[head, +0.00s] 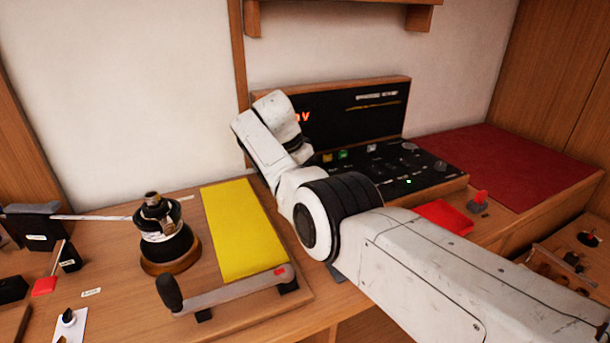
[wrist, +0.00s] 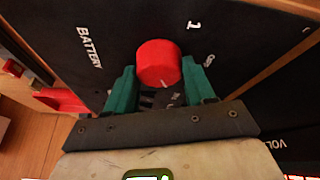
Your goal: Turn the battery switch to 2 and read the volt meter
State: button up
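In the wrist view, a round red battery switch knob (wrist: 158,62) stands on a black panel lettered BATTERY. A 1 shows above right of it and partly covered lettering to its right. A small pale mark shows at the knob's lower edge. My gripper (wrist: 159,66) has its green fingers apart, one on each side of the knob, with narrow gaps; firm contact is not visible. In the head view my arm covers the gripper and knob. The volt meter's red display (head: 303,117) is partly hidden by my arm; only a V reads clearly.
In the wrist view, a red part (wrist: 62,100) lies left of the fingers. In the head view, the console (head: 425,165) has several small knobs and lights. A yellow mat (head: 240,232), a winch (head: 167,243) and a grey handle (head: 225,291) sit left of my arm.

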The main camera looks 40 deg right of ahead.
jog(key=o, duration=0.4)
jog(key=shift+r, duration=0.15)
jog(key=v, duration=1)
jog(key=shift+a+r, duration=0.15)
jog(key=shift+r, duration=0.1)
